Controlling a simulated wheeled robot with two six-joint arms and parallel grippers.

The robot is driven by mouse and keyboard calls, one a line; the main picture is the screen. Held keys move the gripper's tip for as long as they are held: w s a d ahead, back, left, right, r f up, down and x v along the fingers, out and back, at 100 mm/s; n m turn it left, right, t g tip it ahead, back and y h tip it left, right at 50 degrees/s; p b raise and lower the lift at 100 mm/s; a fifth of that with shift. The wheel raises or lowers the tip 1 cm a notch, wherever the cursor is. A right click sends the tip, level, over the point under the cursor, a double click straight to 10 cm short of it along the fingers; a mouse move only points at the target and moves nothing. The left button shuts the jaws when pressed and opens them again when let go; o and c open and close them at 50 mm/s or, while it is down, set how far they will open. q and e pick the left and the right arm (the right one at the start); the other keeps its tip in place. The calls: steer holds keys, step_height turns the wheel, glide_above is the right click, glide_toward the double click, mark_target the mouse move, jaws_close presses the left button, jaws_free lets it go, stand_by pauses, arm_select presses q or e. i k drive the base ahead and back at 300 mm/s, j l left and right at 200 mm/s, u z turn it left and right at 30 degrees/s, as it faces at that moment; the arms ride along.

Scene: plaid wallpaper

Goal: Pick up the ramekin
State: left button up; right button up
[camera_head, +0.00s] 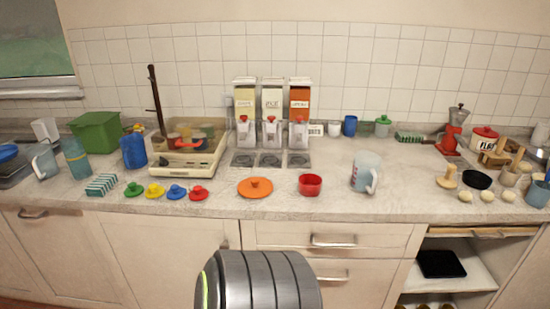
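A small red ramekin-like cup (310,187) stands upright near the front of the countertop, a little right of the middle. Nothing touches it. Neither of my grippers shows in the head view. Only a grey ribbed part of my own body rises at the bottom edge, below the counter front and to the left of the red cup.
An orange lid with a knob (255,189) lies left of the red cup, and a pale mug (366,172) stands to its right. Three dispensers (271,115) stand behind. Several coloured lids lie farther left. The counter (335,205) before the cup is clear.

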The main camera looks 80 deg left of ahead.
mark_target(309, 184)
steer(key=u, duration=2.3)
steer(key=i+l+u, duration=0.15)
steer(key=i+l, duration=0.15)
steer(key=i+l+u, duration=0.15)
steer(key=l, duration=0.4)
steer(key=i, duration=0.1)
